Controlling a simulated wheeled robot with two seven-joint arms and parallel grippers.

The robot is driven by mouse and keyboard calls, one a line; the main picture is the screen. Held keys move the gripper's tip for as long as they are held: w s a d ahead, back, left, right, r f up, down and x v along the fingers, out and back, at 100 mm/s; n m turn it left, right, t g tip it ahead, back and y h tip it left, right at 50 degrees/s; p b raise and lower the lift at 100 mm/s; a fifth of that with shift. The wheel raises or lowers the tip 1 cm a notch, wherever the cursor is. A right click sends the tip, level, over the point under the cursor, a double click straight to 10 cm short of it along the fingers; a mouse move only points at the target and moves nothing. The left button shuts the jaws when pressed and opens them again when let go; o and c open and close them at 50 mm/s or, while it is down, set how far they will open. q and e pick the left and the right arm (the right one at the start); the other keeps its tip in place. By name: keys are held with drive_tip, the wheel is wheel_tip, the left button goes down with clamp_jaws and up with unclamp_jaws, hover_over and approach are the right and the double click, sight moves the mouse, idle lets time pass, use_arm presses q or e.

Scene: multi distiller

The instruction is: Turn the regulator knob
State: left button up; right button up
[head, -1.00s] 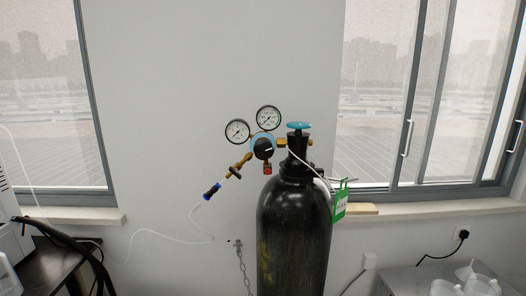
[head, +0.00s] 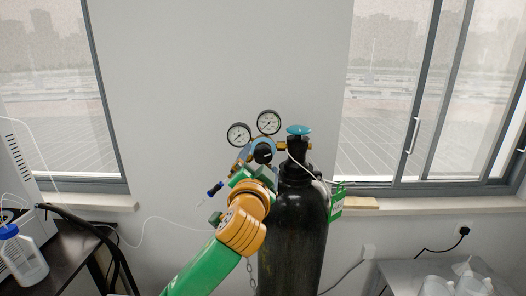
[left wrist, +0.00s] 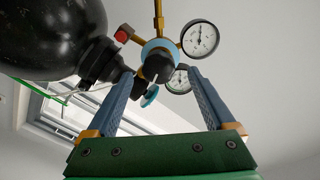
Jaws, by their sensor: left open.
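The black regulator knob (head: 263,154) sits on the regulator below two round gauges (head: 268,122), beside the neck of the black gas cylinder (head: 300,230). In the left wrist view the knob (left wrist: 157,68) faces the camera, with the blue-ringed regulator body behind it. My left gripper (left wrist: 165,82) is open, its two blue fingers apart. In that view the knob appears between the fingertips; I cannot tell whether they touch it. In the head view my left arm (head: 240,232) reaches up just below the regulator. My right gripper is not in view.
A blue valve handwheel (head: 299,130) tops the cylinder. A green tag (head: 337,200) hangs at its right side. A thin white hose (head: 160,222) runs left from the regulator. A table with a white bottle (head: 22,258) stands at left, and a bench with plastic vessels (head: 468,282) at right.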

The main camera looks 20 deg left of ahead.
sight(263, 157)
use_arm(q)
drive_tip(key=w, duration=0.1)
drive_tip(key=w+p, duration=0.1)
drive_tip(key=w, duration=0.2)
drive_tip(key=shift+w+a, duration=0.15)
drive_tip(key=shift+a, duration=0.15)
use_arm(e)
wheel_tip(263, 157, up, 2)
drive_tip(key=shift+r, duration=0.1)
